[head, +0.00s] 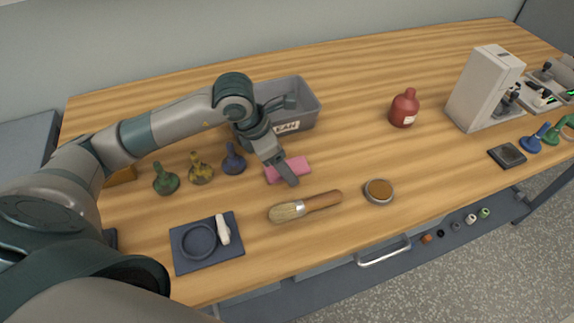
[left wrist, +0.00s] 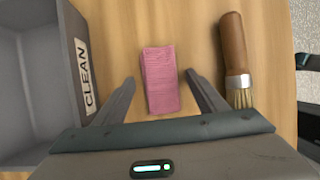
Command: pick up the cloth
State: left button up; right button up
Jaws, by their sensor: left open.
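The pink folded cloth (head: 290,169) lies on the wooden table in front of the grey bin in the head view. It also shows in the left wrist view (left wrist: 160,80), between the two fingers and slightly ahead of them. My left gripper (head: 282,174) is over the cloth, with one finger partly covering it. In the left wrist view my left gripper (left wrist: 160,84) is open, with a finger on each side of the cloth and a visible gap on both sides. My right gripper is not in view.
The grey bin (head: 312,97), labelled CLEAN, stands just behind the cloth. A wooden-handled brush (head: 318,201) lies in front of it, and a round tin (head: 379,191) to the right. A red bottle (head: 404,107) stands farther right, with clear table between.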

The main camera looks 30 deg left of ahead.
pick_arm(q)
jog(key=c, duration=1.1)
jog(key=shift+r+p, duration=0.35)
jog(key=shift+r, duration=0.35)
notch_tip(320, 180, up, 3)
jog(key=shift+p, duration=0.7)
jog(key=d+r, duration=0.1)
jog(key=d+p, duration=0.1)
jog(key=d, duration=0.1)
jog(key=shift+r, duration=0.4)
jog(key=d+r+p, duration=0.1)
jog(key=d, duration=0.2)
jog(key=d+r+p, duration=0.1)
jog(key=d+r, duration=0.2)
jog(key=d, duration=0.2)
jog(key=shift+s+d+r+p, duration=0.25)
jog(key=shift+d+r+p, duration=0.05)
jog(key=shift+r+p, duration=0.1)
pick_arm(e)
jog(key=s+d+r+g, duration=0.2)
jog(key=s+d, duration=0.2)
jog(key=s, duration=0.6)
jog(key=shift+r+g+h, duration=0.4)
